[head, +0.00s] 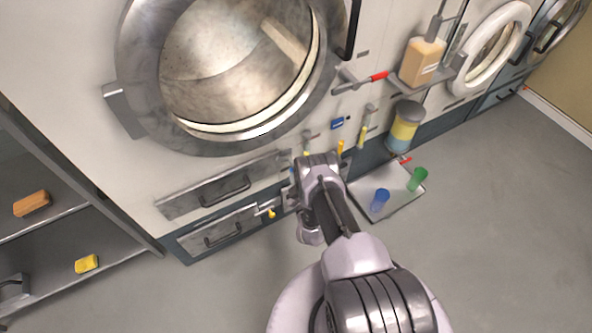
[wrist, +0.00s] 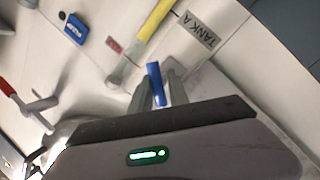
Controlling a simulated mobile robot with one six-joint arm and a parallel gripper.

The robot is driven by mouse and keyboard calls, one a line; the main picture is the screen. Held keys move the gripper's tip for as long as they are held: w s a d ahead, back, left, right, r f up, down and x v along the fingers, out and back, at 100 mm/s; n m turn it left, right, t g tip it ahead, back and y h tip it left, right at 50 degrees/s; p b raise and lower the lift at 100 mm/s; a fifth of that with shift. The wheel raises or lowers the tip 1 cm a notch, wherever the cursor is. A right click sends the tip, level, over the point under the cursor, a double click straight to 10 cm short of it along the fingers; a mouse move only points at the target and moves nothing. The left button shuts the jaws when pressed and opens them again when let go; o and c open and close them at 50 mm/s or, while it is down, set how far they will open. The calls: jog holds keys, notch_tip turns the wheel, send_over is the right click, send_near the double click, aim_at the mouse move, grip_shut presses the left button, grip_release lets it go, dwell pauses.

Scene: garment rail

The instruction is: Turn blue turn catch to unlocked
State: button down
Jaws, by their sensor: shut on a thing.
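The blue turn catch (wrist: 154,82) shows in the wrist view as a narrow blue bar on the pale machine panel. My gripper (wrist: 161,88) is shut on it, with a grey finger on each side. The bar stands nearly upright in the picture, leaning slightly. Its base is hidden behind my gripper body, and no locked or unlocked marking can be read. In the head view my gripper (head: 314,165) reaches the lower panel of the machine below the round door and mostly hides the catch.
A yellow handle (wrist: 153,31), a TANK A label (wrist: 197,31) and a small blue block (wrist: 74,28) are close by. A red-tipped lever (head: 377,76) sticks out above. A tray (head: 376,214) with blue and green cups lies right. Open floor (head: 500,230) lies further right.

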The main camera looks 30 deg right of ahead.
jog(key=shift+r+p, duration=0.25)
jog(key=shift+p, duration=0.05)
jog(key=m+p, duration=0.1)
jog(key=m+g+p, duration=0.1)
jog(key=m+p, duration=0.1)
jog(key=shift+d+r, duration=0.1)
jog(key=shift+r, duration=0.1)
jog(key=m+y+p, duration=0.1)
jog(key=m+p, duration=0.1)
jog(key=m, duration=0.1)
jog(key=shift+w+g, duration=0.1)
jog(key=shift+g, duration=0.3)
jog(key=shift+d+m+g+y+p, duration=0.1)
jog(key=shift+m+g+y+p, duration=0.2)
jog(key=shift+m+y+p, duration=0.65)
jog(key=shift+f+m, duration=0.1)
jog(key=shift+m, duration=0.45)
jog(key=c, duration=1.3)
grip_release()
jog(key=shift+f, duration=0.1)
